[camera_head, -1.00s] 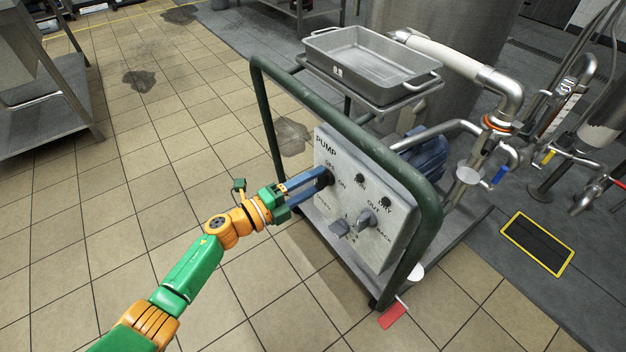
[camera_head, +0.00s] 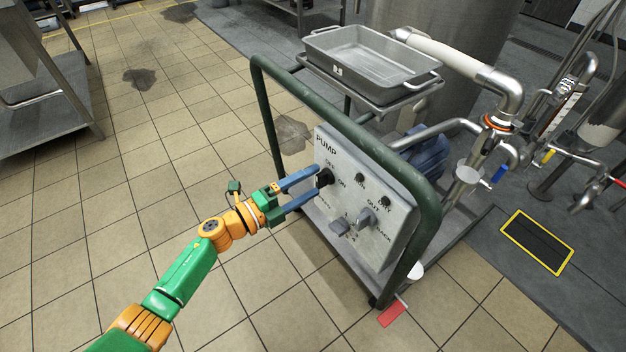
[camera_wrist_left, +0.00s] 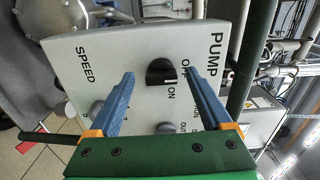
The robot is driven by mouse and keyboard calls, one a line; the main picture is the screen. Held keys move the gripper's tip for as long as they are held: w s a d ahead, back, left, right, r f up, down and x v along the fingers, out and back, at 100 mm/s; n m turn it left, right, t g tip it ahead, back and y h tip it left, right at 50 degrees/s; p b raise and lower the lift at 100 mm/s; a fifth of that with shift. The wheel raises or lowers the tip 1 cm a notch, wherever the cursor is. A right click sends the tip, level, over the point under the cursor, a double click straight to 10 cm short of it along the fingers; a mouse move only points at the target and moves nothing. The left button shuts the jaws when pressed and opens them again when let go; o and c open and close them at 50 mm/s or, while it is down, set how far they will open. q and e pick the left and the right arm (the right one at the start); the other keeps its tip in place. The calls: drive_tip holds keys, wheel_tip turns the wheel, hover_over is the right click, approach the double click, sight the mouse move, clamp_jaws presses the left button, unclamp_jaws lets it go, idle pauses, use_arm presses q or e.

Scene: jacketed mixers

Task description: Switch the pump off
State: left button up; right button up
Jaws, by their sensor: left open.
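The pump panel (camera_head: 385,212) is a light grey plate marked PUMP, on a green-framed cart. Its black switch knob (camera_head: 324,177) sits beside the OFF and ON labels. The knob also shows in the left wrist view (camera_wrist_left: 158,71), with a small white mark on its lower edge near ON; its exact setting is hard to tell. My left gripper (camera_head: 317,182) is open, its blue fingers spread in front of the knob. In the left wrist view the fingers (camera_wrist_left: 158,76) stand on either side of the knob, apart from it. My right gripper is not in view.
Two grey knobs (camera_head: 366,217) (camera_head: 340,227) sit lower on the panel. The cart's green tube frame (camera_head: 262,105) rises around the panel. A metal tray (camera_head: 365,62) rests above, and pipes stand at the right.

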use_arm(q)
drive_tip(key=v, duration=0.5)
drive_tip(key=shift+s+a, duration=0.25)
drive_tip(key=shift+a, duration=0.05)
